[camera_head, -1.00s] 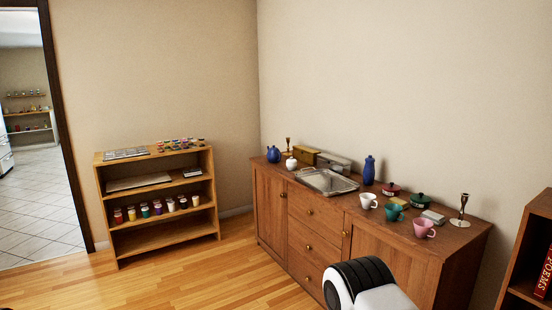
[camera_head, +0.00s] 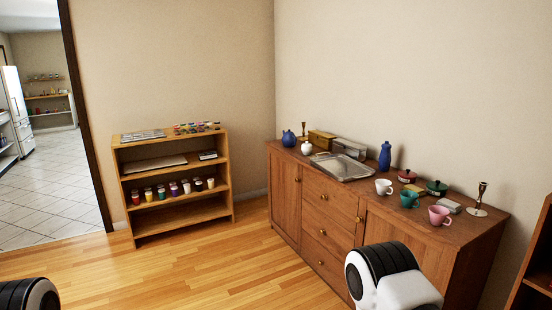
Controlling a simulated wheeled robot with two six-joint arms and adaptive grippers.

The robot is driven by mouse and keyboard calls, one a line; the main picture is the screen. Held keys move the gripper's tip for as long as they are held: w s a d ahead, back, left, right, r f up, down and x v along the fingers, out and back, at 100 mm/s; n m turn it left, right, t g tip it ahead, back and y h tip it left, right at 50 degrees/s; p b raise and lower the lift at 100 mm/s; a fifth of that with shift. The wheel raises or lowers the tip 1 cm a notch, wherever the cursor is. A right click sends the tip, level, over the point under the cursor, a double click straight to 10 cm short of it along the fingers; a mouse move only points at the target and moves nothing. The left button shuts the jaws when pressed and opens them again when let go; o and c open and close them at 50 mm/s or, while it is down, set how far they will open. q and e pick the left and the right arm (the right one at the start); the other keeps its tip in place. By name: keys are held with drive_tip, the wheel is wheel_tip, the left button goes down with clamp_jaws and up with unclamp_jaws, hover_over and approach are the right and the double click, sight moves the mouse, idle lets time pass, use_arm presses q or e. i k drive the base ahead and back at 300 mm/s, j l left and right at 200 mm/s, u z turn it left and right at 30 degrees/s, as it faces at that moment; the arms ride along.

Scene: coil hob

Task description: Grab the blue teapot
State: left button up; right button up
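The blue teapot (camera_head: 289,138) is a small round dark-blue pot at the far left end of the wooden sideboard (camera_head: 345,215), near the wall corner. A white pot (camera_head: 306,148) stands just in front and to its right. Parts of my two arms show at the bottom edge, one at the lower left and one at the lower right of the middle. Both grippers are out of view. Nothing touches the teapot that I can see.
The sideboard also holds a metal tray (camera_head: 342,168), a tall blue bottle (camera_head: 385,156), several cups and a candlestick (camera_head: 479,200). A low shelf (camera_head: 181,219) with jars stands left. Wooden floor (camera_head: 215,265) between is clear. A doorway is far left.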

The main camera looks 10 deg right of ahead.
sight(289, 140)
drive_tip(key=i+z, duration=0.45)
drive_tip(key=z, duration=0.3)
drive_tip(key=i+j+z, duration=0.15)
drive_tip(key=z, duration=0.2)
drive_tip(key=i+j, duration=0.05)
drive_tip(key=i, duration=0.05)
